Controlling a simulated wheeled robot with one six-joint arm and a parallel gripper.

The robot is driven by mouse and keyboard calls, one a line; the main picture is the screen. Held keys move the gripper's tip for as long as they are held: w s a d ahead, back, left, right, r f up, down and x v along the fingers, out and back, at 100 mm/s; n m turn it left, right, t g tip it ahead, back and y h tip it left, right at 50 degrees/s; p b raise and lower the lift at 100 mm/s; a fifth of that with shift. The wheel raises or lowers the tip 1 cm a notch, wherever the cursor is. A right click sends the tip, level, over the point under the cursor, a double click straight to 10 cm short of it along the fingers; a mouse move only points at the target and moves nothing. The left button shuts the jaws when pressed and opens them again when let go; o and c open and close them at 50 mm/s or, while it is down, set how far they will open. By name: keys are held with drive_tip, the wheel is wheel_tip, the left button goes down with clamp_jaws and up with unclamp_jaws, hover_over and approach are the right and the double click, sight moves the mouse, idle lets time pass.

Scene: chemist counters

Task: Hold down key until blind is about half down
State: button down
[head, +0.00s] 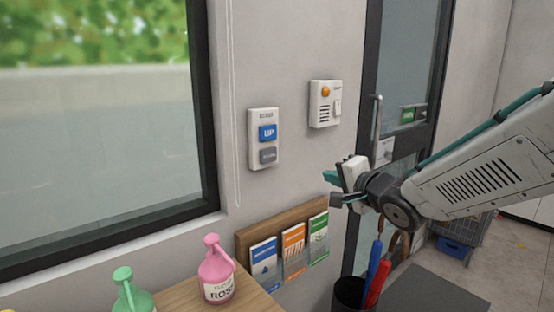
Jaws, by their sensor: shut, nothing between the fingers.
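A white wall switch plate (264,116) is fixed to the wall right of the window. It has a blue key marked UP (267,133) and, below it, a grey key (268,156) whose label is too small to read surely. My gripper (333,188) is shut and empty, to the right of the plate and a little lower, apart from both keys. The window (100,140) is at the left with its top cut off. No blind shows over the part of the glass in view.
A second white wall unit (325,104) with an orange button is to the right. A thin cord (233,110) hangs beside the window. Below are a leaflet rack (245,236), a pink bottle (216,275), a green bottle (132,297) and a dark cup (350,294) with umbrellas.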

sight(270, 155)
drive_tip(key=a+y, duration=0.2)
drive_tip(key=a, duration=0.1)
drive_tip(key=a+r+y, duration=0.1)
drive_tip(key=y, duration=0.1)
drive_tip(key=shift+w+a+m, duration=0.15)
drive_tip(key=shift+w+m, duration=0.1)
drive_tip(key=shift+m, duration=0.15)
drive_tip(key=x, duration=1.3)
drive_tip(key=shift+w+a, duration=0.1)
drive_tip(key=shift+a, duration=0.05)
drive_tip(key=shift+w+a, duration=0.2)
drive_tip(key=shift+w, duration=0.05)
